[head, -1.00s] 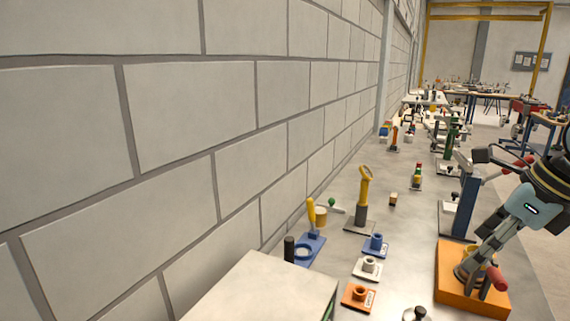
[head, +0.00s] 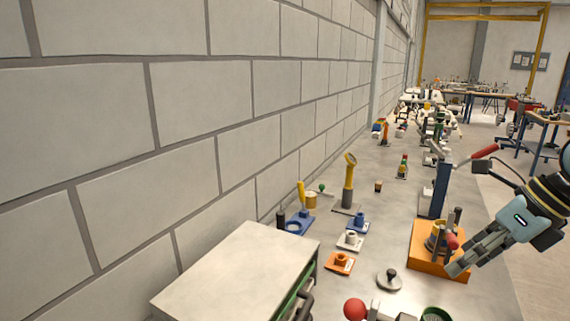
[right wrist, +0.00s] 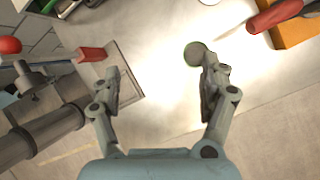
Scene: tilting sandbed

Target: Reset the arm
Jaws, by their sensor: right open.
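My right gripper (head: 458,268) shows at the right of the head view, its fingers pointing down and left, beside the near right side of the orange block (head: 424,262). In the right wrist view its two fingers (right wrist: 160,82) are spread wide with nothing between them but bare grey surface. The orange block shows at the upper right there (right wrist: 296,28), with a red handle (right wrist: 275,14) beside it. A round grey-green piece (right wrist: 194,53) lies near the right fingertip; whether they touch is unclear. My left gripper is in neither view.
The grey bench runs along a block wall. A white-topped cabinet (head: 235,268) stands at the near left. A blue post with a red lever (head: 434,190) stands behind the orange block. A metal knob (head: 389,279) and a red ball (head: 355,309) are near the front.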

